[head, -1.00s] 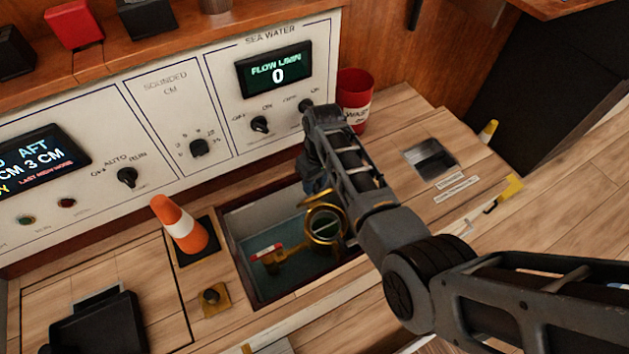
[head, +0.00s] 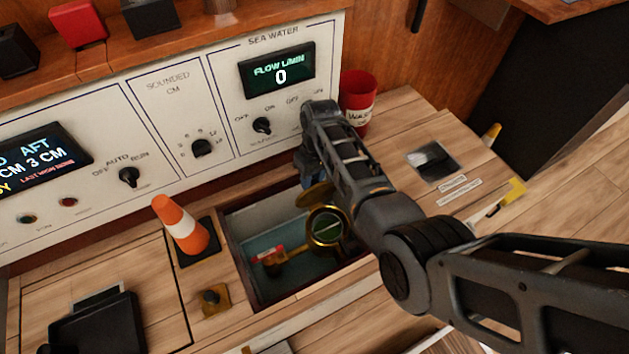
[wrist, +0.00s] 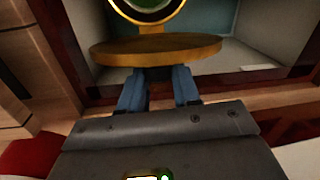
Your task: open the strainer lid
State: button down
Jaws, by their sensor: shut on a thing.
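The brass strainer (head: 326,227) sits in the recessed well, its round mouth uncovered with a green inside. Its brass lid (head: 318,195) is tilted up behind the mouth. In the wrist view the lid (wrist: 160,48) spans the picture nearly edge-on, and part of the strainer rim (wrist: 147,14) shows above it. My gripper (wrist: 158,82) has its blue fingers at the lid's near edge, shut on it.
The control panel (head: 180,100) rises behind, and a red bin (head: 358,97) stands at the back right.

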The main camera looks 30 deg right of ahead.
jog(key=shift+w+d, duration=0.15)
jog(key=c, duration=0.8)
grip_release()
notch_tip(320, 180, up, 5)
jog(key=shift+d+f+p, duration=0.1)
jog(key=shift+p, duration=1)
jog(key=s+d+r+p, duration=0.1)
jog(key=s+d+r, duration=0.1)
jog(key=d, duration=0.1)
jog(key=s+d+r+p, duration=0.1)
jog(key=s+d+r, duration=0.1)
jog(key=d, duration=0.1)
jog(key=s+d+r, duration=0.2)
jog(key=d, duration=0.1)
jog(key=shift+s+d+r+p, duration=0.1)
jog(key=shift+d+r+p, duration=0.05)
jog(key=shift+d+p, duration=0.25)
